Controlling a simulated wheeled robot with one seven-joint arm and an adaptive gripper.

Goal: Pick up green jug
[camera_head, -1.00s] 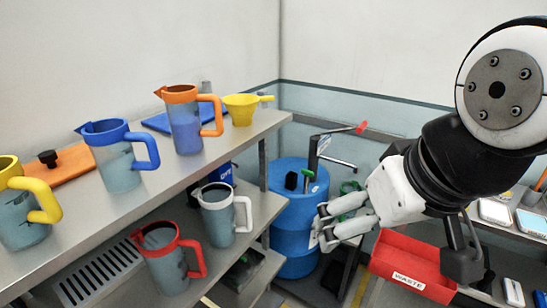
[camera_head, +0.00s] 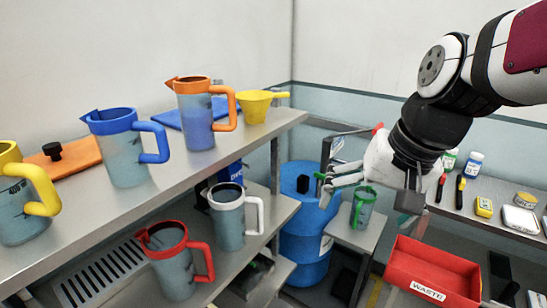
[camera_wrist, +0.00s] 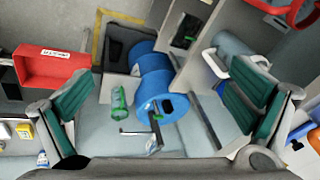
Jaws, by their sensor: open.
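The green jug (camera_head: 363,207) has a green rim and handle and a greyish body. It stands upright on a small grey stand (camera_head: 345,234) just right of the blue drum in the head view. In the wrist view the green jug (camera_wrist: 119,108) shows between my fingers, beside the drum and nearer the left finger.
The blue drum (camera_head: 304,238) with a tap on top stands close to the jug. A shelf (camera_head: 195,160) holds orange, blue and yellow jugs, with red and white jugs below. A red waste bin (camera_head: 433,272) and a bench with small items are at right.

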